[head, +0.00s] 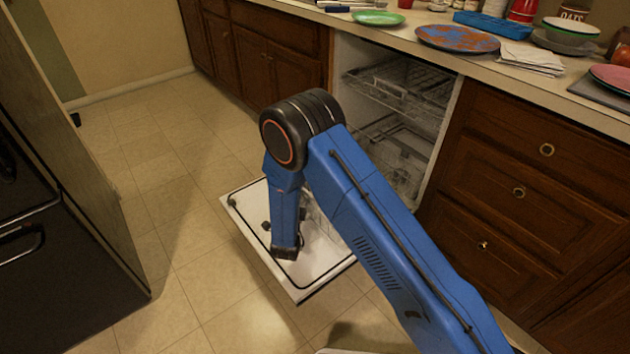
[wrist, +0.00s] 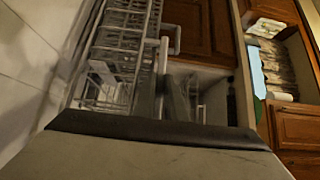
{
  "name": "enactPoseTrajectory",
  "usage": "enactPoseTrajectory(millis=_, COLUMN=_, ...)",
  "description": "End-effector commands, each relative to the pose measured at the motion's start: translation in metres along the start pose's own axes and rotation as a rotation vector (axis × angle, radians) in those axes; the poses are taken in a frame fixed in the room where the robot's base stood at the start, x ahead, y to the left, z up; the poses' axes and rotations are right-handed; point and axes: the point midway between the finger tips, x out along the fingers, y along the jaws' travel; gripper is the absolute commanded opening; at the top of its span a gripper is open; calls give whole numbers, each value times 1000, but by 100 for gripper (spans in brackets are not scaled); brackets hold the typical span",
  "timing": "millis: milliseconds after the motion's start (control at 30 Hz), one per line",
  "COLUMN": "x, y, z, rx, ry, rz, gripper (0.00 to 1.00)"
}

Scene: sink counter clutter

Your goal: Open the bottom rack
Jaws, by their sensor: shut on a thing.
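The dishwasher stands open under the counter, with its white door (head: 240,205) folded down flat above the floor. The upper rack (head: 400,85) is inside the cavity. Wire parts of the bottom rack (head: 316,222) show over the door, partly hidden behind my blue arm. In the wrist view the bottom rack (wrist: 118,50) fills the upper left with grey wires and tines. My gripper (wrist: 168,95) is shut on the bottom rack at its near edge. The exact grip point is dim and blurred, and my fingertips are hidden in the head view.
Wooden drawers (head: 530,195) stand right of the dishwasher, and cabinets (head: 270,60) stand left. A dark appliance (head: 50,240) is at the far left. The counter holds plates, a blue tray (head: 493,24) and a cloth (head: 530,58). Tiled floor (head: 165,200) is clear left of the door.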

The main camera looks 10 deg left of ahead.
Motion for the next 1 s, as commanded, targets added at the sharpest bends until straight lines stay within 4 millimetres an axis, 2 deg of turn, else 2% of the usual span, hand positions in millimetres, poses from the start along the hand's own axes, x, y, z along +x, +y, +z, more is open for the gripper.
enactPoseTrajectory(millis=33, x=-12, y=1, z=12, rx=-1, ry=-5, rz=2, gripper=0)
enactPoseTrajectory(millis=200, x=-46, y=1, z=45, rx=-2, ry=-5, rz=2, gripper=0)
enactPoseTrajectory(millis=500, x=-94, y=1, z=93, rx=-2, ry=-3, rz=2, gripper=0)
enactPoseTrajectory(millis=700, x=-113, y=1, z=113, rx=-1, ry=-2, rz=2, gripper=0)
enactPoseTrajectory(millis=1000, x=-124, y=1, z=124, rx=-2, ry=-1, rz=2, gripper=0)
